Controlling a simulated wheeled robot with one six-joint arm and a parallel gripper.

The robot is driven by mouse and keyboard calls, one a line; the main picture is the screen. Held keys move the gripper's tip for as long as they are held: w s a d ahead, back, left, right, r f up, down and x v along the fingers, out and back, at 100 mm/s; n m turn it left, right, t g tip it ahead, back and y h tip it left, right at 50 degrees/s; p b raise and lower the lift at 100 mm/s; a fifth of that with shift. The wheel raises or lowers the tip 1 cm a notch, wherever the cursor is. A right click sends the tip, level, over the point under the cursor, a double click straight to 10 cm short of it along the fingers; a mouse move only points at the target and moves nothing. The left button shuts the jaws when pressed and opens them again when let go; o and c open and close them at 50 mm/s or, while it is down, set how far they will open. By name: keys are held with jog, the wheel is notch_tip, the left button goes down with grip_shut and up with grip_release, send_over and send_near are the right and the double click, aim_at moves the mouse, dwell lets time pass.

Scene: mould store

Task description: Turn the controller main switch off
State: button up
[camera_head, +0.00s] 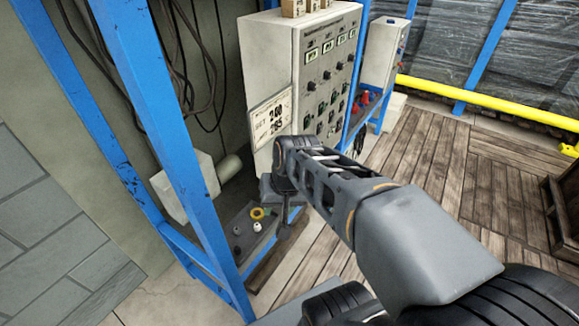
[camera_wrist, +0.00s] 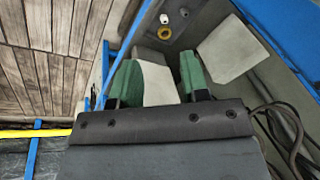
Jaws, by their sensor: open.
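The controller is a pale grey cabinet (camera_head: 270,60) in the head view, with rows of small displays, knobs and switches on its front panel (camera_head: 328,85). Which of them is the main switch I cannot tell at this size. My arm covers the lower front of the cabinet. My gripper (camera_head: 284,186) points down near the cabinet's lower end, partly hidden by the arm. In the wrist view my gripper (camera_wrist: 160,68) shows two green-padded fingers standing apart, with a pale surface behind the gap. No switch shows between them.
Blue posts (camera_head: 165,130) stand at left. A low shelf holds a yellow ring (camera_head: 258,213) and small white items. A pale box (camera_head: 185,188) is on the wall.

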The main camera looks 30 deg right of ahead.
jog(key=w+d+f+m+t+y+b, duration=0.2)
jog(key=w+d+f+m+y+b, duration=0.55)
jog(key=w+d+f+m, duration=0.45)
jog(key=d+f+m+t+b, duration=0.2)
jog(key=d+f+m+t, duration=0.2)
jog(key=d+m+t, duration=0.45)
jog(key=d+f+m+t+b, duration=0.35)
jog(key=d+m, duration=0.25)
jog(key=d, duration=0.5)
jog(key=x, duration=1.3)
jog(key=shift+w+d+f+g, duration=0.25)
jog(key=shift+w+f+g, duration=0.05)
jog(key=shift+h, duration=0.25)
jog(key=shift+c, duration=0.2)
grip_shut()
